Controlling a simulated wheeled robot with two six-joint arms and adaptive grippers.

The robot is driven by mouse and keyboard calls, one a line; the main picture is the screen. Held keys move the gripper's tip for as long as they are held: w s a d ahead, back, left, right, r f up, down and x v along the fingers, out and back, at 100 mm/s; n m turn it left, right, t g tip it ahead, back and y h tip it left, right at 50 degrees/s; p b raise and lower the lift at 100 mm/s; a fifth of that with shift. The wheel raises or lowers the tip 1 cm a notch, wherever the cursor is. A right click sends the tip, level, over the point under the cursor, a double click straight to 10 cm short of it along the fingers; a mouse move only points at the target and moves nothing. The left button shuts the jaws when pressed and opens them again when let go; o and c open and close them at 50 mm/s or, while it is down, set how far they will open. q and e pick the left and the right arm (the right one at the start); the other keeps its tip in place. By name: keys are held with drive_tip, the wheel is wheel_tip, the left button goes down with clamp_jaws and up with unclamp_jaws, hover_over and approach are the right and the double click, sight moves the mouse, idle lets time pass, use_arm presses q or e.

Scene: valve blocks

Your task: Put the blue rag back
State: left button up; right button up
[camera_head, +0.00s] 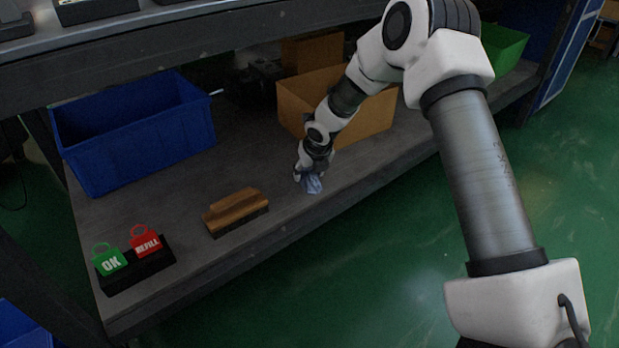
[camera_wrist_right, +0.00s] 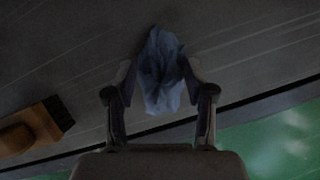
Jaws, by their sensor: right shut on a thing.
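The blue rag (camera_head: 312,185) is a small crumpled cloth at the lower shelf's front part, right of the brush. My right gripper (camera_head: 305,172) is shut on it, with the fingers pointing down. In the right wrist view the rag (camera_wrist_right: 160,72) sits between the two fingertips (camera_wrist_right: 157,85) and bulges out beyond them. I cannot tell whether the rag touches the shelf. My left gripper is not in view.
A wooden brush (camera_head: 236,212) lies left of the rag. A blue bin (camera_head: 135,135), a cardboard box (camera_head: 365,125) and a green bin (camera_head: 503,48) stand behind. OK (camera_head: 110,261) and REFILL (camera_head: 146,243) tags stand front left. The upper shelf (camera_head: 200,40) overhangs.

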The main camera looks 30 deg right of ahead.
drive_tip(key=o, duration=1.1)
drive_tip(key=d+p+v, duration=0.1)
drive_tip(key=p+v, duration=0.6)
drive_tip(key=v, duration=0.5)
drive_tip(key=s+a+f+m+g+y, duration=0.3)
drive_tip(key=s+a+f+m, duration=1)
drive_tip(key=s+f+m, duration=0.5)
drive_tip(key=s+m, duration=0.3)
drive_tip(key=m, duration=0.1)
drive_tip(key=s+a+f+m+g+h, duration=0.1)
drive_tip(key=s+f+m, duration=0.2)
drive_tip(key=s+m, duration=0.2)
drive_tip(key=s+f+m+h, duration=0.1)
drive_tip(key=s+f+m, duration=0.2)
drive_tip(key=s+m, duration=0.3)
drive_tip(key=shift+s+a+m+g, duration=0.15)
drive_tip(key=shift+s+m+g, duration=0.15)
drive_tip(key=shift+s, duration=0.2)
